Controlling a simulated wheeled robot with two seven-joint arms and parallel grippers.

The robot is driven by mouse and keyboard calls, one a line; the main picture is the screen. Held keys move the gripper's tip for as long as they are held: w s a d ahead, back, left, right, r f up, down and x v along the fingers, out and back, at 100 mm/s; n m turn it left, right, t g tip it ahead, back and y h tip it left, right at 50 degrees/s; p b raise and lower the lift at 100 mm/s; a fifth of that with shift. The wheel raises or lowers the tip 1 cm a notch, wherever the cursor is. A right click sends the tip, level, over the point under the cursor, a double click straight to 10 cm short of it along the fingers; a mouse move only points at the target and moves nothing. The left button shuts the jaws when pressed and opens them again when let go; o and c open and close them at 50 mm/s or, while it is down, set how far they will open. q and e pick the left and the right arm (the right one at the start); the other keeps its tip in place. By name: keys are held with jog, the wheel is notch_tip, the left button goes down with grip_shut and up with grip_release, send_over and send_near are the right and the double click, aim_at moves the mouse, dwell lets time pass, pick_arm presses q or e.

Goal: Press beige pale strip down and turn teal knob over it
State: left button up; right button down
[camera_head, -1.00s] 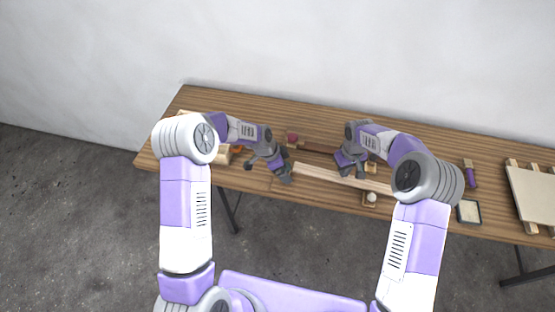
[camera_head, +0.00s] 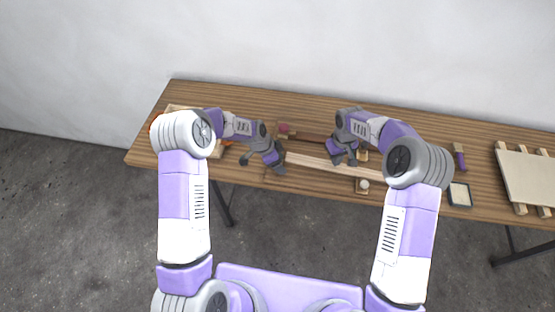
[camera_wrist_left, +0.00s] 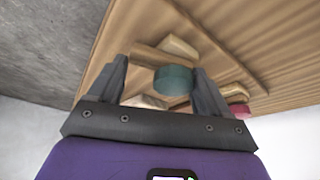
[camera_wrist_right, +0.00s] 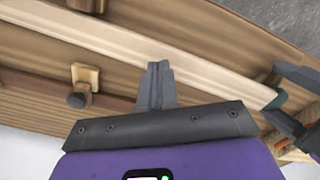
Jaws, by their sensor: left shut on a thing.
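The beige pale strip (camera_head: 320,165) lies lengthwise along the workpiece on the table; it runs diagonally across the right wrist view (camera_wrist_right: 105,45). My right gripper (camera_head: 343,160) has its fingers together, and its tips (camera_wrist_right: 158,66) are at the strip's face, seemingly touching it. The teal knob (camera_wrist_left: 173,80) sits between the fingers of my left gripper (camera_wrist_left: 160,82), which is shut on it. That gripper (camera_head: 263,167) is at the strip's left end in the head view. A sliver of teal knob (camera_wrist_right: 277,101) shows at the strip's end in the right wrist view.
A brown knob on a square block (camera_wrist_right: 80,97) stands beside the strip. A purple-handled brush (camera_head: 459,157), a dark-rimmed tray (camera_head: 460,195) and a pale slatted board (camera_head: 527,178) lie to the right.

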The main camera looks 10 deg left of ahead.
jog(key=shift+f, duration=0.2)
jog(key=shift+f, duration=0.6)
jog(key=shift+f, duration=0.95)
pick_arm(q)
jog(key=shift+w+a, duration=0.1)
pick_arm(e)
jog(key=shift+d+f, duration=0.1)
jog(key=shift+f, duration=0.65)
pick_arm(q)
jog(key=shift+d+r+n+t+y, duration=0.15)
jog(key=shift+n+t, duration=0.1)
jog(key=shift+n, duration=0.45)
jog(key=shift+d+f+n+t+y, duration=0.15)
jog(key=shift+n+t, duration=0.1)
jog(key=shift+n, duration=0.45)
jog(key=shift+a+r, duration=0.1)
